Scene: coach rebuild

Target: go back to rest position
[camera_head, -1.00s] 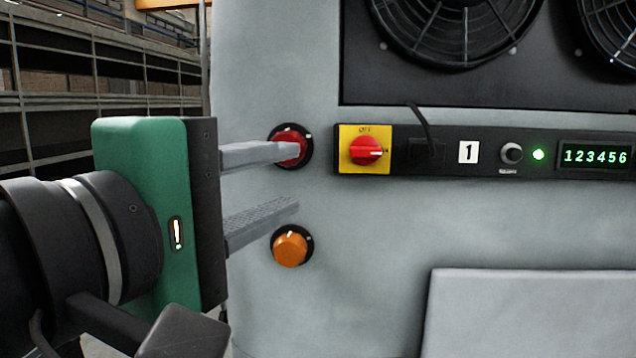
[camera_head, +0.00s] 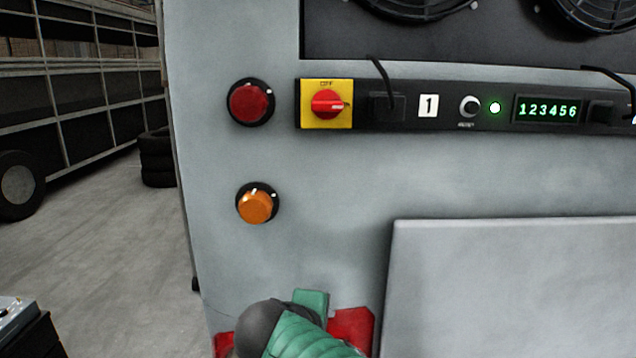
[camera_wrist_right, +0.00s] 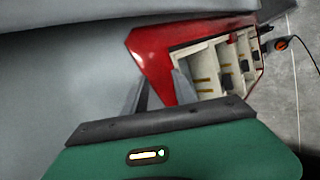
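My right arm comes in at the bottom of the head view, with a green part of the right gripper (camera_head: 312,300) showing behind a dark joint. Its fingers are hidden there. My left gripper is not in view.
A grey panel (camera_head: 330,190) fills the middle, with a red knob (camera_head: 249,102), an orange knob (camera_head: 256,205), and a yellow plate (camera_head: 340,113) with a red switch. A grey box-like surface (camera_head: 510,285) is at lower right. Open floor (camera_head: 90,240) lies left, near stacked tyres (camera_head: 157,158).

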